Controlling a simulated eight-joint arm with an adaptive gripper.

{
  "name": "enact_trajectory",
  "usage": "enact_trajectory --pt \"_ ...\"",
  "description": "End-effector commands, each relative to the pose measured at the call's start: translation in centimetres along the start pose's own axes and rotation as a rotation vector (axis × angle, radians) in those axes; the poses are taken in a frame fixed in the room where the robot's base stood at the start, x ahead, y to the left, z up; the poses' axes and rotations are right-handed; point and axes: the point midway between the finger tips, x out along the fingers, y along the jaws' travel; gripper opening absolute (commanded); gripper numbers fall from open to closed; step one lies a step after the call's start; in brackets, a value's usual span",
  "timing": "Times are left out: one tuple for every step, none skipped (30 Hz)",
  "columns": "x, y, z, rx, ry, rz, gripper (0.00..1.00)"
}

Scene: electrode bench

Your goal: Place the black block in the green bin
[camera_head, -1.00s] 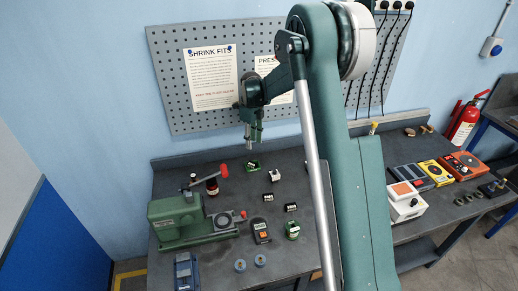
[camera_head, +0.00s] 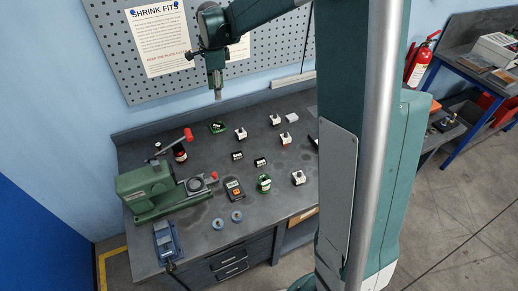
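My gripper (camera_head: 217,95) points down above the back left of the bench, apart from everything on it. It looks narrow, and its finger gap is too small to make out. Two small dark blocks with pale markings, one on the left (camera_head: 237,155) and one on the right (camera_head: 260,162), lie mid-bench. I cannot tell which is the black block. A low green item with a dark top (camera_head: 218,127) lies below the gripper in the picture; it may be the green bin. A green container with a pale label (camera_head: 264,183) stands nearer the front.
Several white-and-black blocks (camera_head: 240,133) are spread around. A green machine (camera_head: 150,190) with a red-knobbed lever fills the bench's left. A handheld meter (camera_head: 233,190), two blue-grey rings (camera_head: 236,216) and a blue device (camera_head: 166,240) lie in front. My arm hides the bench's right.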

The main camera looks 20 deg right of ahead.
Motion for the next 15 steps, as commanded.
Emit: enact_trajectory --pt "-0.9 0.8 -0.1 -0.033 -0.002 -0.01 0.33" --pt "-1.4 1.3 -0.2 -0.057 -0.003 -0.016 0.33" --pt "-2.1 1.9 -0.3 -0.087 -0.003 -0.023 0.33" --pt "-2.5 2.3 -0.4 -0.11 -0.004 -0.029 0.33" --pt "-3.0 2.8 -0.5 -0.132 -0.004 -0.035 0.33" --pt "-3.6 3.4 -0.6 -0.162 -0.005 -0.044 0.33" --pt "-4.0 3.9 -0.7 -0.186 -0.005 -0.05 0.33" --pt "-4.5 4.3 -0.7 -0.209 -0.005 -0.055 0.33" --pt "-5.0 5.0 -0.8 -0.239 -0.005 -0.063 0.33" --pt "-5.4 5.4 -0.9 -0.261 -0.004 -0.07 0.33" --pt "-5.9 5.9 -1.0 -0.284 -0.004 -0.076 0.33" --pt "-6.4 6.5 -1.1 -0.315 -0.003 -0.084 0.33" --pt "-6.8 7.0 -1.2 -0.338 -0.002 -0.09 0.33" --pt "-7.1 7.5 -1.3 -0.36 -0.001 -0.096 0.33" --pt "-7.6 8.2 -1.4 -0.39 0.0 -0.105 0.33"
